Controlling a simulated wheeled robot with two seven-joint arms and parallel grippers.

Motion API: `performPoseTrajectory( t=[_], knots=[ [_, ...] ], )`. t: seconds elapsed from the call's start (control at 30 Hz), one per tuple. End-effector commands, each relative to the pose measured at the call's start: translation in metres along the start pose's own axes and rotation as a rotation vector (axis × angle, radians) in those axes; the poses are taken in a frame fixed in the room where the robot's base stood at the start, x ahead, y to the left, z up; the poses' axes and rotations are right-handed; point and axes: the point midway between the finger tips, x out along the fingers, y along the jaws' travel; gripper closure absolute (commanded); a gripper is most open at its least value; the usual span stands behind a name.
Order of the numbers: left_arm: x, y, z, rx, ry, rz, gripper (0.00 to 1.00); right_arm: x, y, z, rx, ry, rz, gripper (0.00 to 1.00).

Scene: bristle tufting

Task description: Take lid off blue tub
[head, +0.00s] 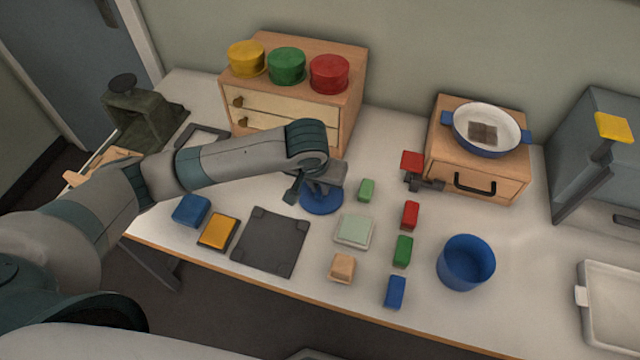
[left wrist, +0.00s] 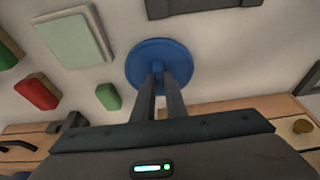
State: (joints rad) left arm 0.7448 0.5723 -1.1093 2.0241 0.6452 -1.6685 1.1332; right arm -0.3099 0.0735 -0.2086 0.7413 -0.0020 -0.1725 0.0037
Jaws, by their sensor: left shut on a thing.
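The blue tub (head: 466,264) stands at the right of the table with its top open and no lid on it. The round blue lid (head: 321,203) is at mid-table, left of the tub. It also shows in the left wrist view (left wrist: 150,52). My left gripper (head: 318,188) is over the lid and shut on it; in the left wrist view its two fingers (left wrist: 163,78) are close together at the lid's middle. I cannot tell whether the lid touches the table. My right gripper is in neither view.
Several small blocks, including a green one (head: 403,251), lie between lid and tub. A dark square mat (head: 271,241) is in front of the lid. A wooden drawer box (head: 345,105) stands behind, and a white tray (head: 612,335) is at far right.

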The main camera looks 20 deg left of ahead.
Motion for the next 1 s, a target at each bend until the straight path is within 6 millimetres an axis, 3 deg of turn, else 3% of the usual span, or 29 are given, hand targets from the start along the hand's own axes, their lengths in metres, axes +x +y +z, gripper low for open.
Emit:
performPoseTrajectory(
  t=[0.2,0.23,0.3,0.73,1.0],
  knots=[
    [0.002,0.000,0.000,0.000,0.000,0.000,1.00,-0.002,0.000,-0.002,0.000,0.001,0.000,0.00],
    [0.002,0.000,0.000,0.000,0.001,0.000,0.84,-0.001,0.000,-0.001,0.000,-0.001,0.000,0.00],
    [0.002,0.000,0.000,0.000,0.001,0.000,0.70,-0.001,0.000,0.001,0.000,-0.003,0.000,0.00],
    [0.000,0.000,0.000,0.000,0.001,0.001,0.70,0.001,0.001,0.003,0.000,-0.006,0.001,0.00],
    [-0.030,0.001,-0.001,0.001,0.003,0.003,0.70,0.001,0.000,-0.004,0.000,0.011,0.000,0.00]
  ],
)
